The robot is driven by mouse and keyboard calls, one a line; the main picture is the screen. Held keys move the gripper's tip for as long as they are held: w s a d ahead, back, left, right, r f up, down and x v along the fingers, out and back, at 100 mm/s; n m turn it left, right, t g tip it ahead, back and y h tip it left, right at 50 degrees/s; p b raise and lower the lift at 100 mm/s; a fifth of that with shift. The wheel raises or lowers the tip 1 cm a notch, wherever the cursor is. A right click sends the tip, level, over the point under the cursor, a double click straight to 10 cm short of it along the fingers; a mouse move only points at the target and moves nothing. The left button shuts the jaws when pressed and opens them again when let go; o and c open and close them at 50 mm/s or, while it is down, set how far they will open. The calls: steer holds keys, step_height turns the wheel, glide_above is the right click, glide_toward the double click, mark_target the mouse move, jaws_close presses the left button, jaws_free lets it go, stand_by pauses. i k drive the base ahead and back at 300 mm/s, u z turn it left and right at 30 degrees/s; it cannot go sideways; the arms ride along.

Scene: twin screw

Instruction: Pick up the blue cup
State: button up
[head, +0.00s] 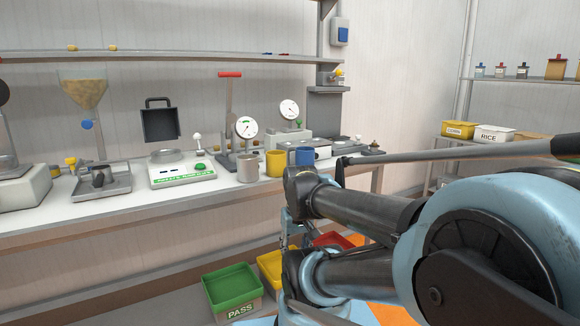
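The blue cup (305,156) stands on the white workbench (130,205), near its front edge. It is right of a yellow cup (276,163) and a grey cup (248,168). Its lower part is partly hidden behind my arm. My arm fills the right and lower middle of the head view, and its dark joint is just in front of and below the blue cup. I cannot make out my gripper's fingers, so its opening and contents do not show.
A scale (182,172), a metal tray (100,188) and dial gauges (246,128) crowd the bench. Below, a green PASS bin (232,290), a yellow bin (270,268) and a red bin (332,240) stand near my arm. A shelf (150,45) runs above the bench.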

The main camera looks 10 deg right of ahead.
mark_target(303, 156)
steer(key=u, duration=2.45)
steer(key=k, duration=0.35)
steer(key=z, duration=2.45)
